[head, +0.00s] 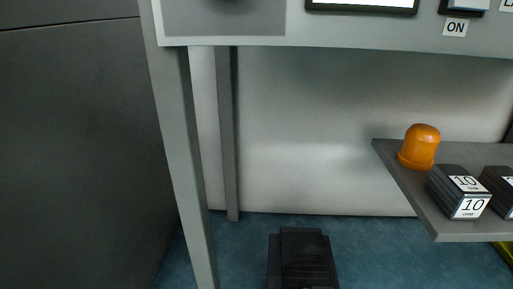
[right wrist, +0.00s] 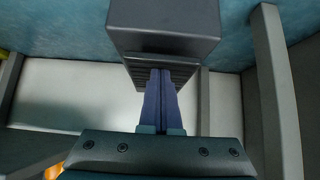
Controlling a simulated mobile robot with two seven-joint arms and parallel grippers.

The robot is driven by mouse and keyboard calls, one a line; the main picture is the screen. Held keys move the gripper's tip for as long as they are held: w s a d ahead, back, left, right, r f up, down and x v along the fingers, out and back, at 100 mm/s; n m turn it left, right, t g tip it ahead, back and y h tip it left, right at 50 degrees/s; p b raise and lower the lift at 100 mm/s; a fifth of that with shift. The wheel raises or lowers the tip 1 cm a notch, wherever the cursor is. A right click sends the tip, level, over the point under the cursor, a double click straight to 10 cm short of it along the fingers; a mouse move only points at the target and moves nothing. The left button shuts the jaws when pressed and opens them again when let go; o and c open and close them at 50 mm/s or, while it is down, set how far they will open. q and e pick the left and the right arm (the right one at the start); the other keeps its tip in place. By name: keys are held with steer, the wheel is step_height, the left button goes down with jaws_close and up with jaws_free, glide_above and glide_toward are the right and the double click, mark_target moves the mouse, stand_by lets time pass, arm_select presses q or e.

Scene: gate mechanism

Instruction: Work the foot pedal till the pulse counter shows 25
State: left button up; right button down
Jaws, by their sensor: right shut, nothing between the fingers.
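The black foot pedal (head: 302,258) stands on the blue floor under the bench, at the bottom of the head view. Its ribbed tread faces up and its near end is cut off by the frame. In the right wrist view the pedal's dark housing (right wrist: 165,22) is at the top. My right gripper (right wrist: 161,73) is shut and empty, its fingertips over the ribbed tread; I cannot tell whether they touch it. A lit white display (head: 362,3) is cut off at the top of the head view, and no number is readable. My left gripper is not in view.
A grey bench leg (head: 185,165) stands left of the pedal. A grey shelf (head: 405,183) on the right holds an orange dome lamp (head: 420,147) and dark blocks labelled 10 (head: 459,192). An ON label (head: 455,27) is at top right. Floor beside the pedal is clear.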

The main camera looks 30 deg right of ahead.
arm_select(q)
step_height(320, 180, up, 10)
steer(key=p, duration=0.9)
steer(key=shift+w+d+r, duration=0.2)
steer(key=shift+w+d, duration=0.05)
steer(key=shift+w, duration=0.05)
arm_select(e)
steer(key=v, duration=1.2)
steer(key=shift+s, duration=0.15)
steer(key=shift+f, duration=0.2)
